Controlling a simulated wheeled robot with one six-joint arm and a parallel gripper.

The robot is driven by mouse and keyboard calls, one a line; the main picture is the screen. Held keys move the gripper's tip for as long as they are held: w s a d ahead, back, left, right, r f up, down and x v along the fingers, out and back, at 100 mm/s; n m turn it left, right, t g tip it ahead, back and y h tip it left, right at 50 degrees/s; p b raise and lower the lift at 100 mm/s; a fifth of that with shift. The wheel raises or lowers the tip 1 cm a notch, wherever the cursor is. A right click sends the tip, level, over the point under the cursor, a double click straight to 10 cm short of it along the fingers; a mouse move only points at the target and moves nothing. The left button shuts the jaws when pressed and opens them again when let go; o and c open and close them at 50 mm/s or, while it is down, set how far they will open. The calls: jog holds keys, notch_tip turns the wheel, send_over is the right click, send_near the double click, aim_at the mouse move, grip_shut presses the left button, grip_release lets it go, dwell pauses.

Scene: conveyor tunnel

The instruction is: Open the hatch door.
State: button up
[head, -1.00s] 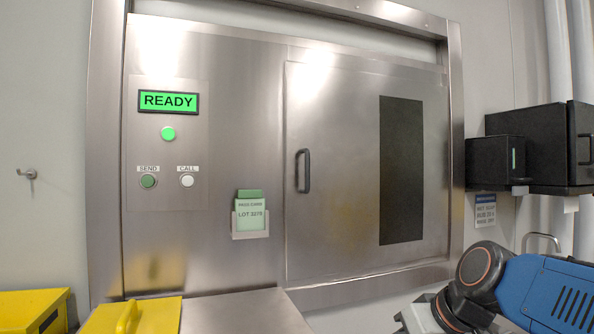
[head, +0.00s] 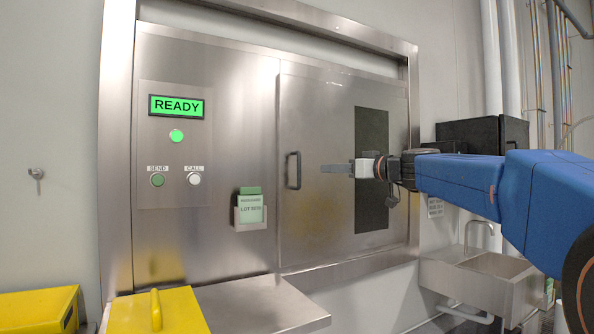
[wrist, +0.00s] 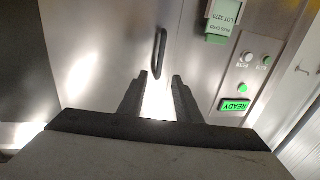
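The hatch door (head: 325,110) is a steel panel with a dark window strip, and it looks shut in its frame. Its black vertical bar handle (head: 293,170) is on the door's left side. My gripper (head: 323,168) points left, just to the right of the handle in the head view. In the wrist view, which is upside down, the two fingers of my gripper (wrist: 160,77) stand apart with nothing between them. The handle (wrist: 160,52) shows just beyond the fingertips, roughly in line with the gap. No contact with the handle shows.
Left of the door is a panel with a green READY display (head: 176,106), SEND and CALL buttons and a card holder (head: 249,208). A steel shelf (head: 260,303) juts out below, with a yellow lid (head: 180,312) beside it. A sink (head: 485,280) stands at right.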

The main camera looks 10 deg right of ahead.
send_over(299, 186)
jog(key=shift+w, duration=0.4)
jog(key=shift+d, duration=0.1)
grip_shut()
